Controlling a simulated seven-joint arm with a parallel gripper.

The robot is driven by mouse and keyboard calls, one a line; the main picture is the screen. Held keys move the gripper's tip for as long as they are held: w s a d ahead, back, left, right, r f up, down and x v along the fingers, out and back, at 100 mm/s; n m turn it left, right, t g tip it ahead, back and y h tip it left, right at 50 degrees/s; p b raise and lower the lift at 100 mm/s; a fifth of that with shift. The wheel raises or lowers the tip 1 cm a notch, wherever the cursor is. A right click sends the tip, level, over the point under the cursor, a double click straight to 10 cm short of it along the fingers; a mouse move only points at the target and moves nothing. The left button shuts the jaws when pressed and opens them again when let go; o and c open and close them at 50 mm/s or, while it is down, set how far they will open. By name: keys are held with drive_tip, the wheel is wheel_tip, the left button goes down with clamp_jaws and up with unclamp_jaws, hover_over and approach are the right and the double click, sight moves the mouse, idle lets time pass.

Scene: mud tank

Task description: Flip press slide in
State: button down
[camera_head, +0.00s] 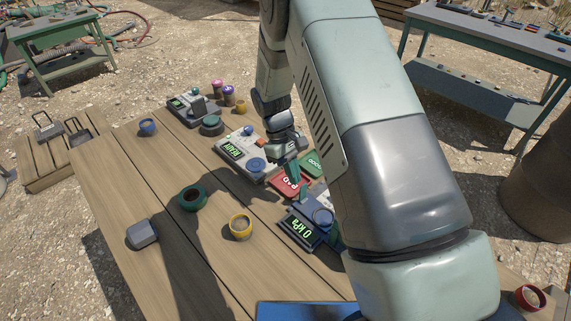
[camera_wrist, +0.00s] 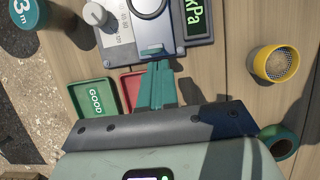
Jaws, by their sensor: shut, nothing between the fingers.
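A dark instrument with a green "0 kPa" display (camera_head: 302,228) sits on the wooden table, right of centre. In the wrist view its grey panel (camera_wrist: 125,35) shows a white knob (camera_wrist: 96,13), a round dark-rimmed part (camera_wrist: 148,5) and a small pale tab or slot (camera_wrist: 152,50) on its near edge. My gripper (camera_head: 296,188) points down beside this instrument. In the wrist view its teal fingers (camera_wrist: 157,66) are together and empty, tips close to the tab; contact cannot be told. A "READY" instrument (camera_head: 236,150) with a blue round part (camera_head: 257,164) stands further back.
A red "BAD" tray (camera_head: 288,187) and a green "GOOD" tray (camera_wrist: 95,98) lie beside the fingers. A third instrument (camera_head: 180,104) is at the back.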

drive_tip(key=shift+s+d, duration=0.15)
drive_tip(key=shift+s, duration=0.05)
drive_tip(key=s+d, duration=0.6)
idle(0.4)
drive_tip(key=w+a, duration=0.3)
drive_tip(key=shift+w+r, duration=0.1)
drive_tip(key=v, duration=0.9)
drive_tip(key=shift+r, duration=0.4)
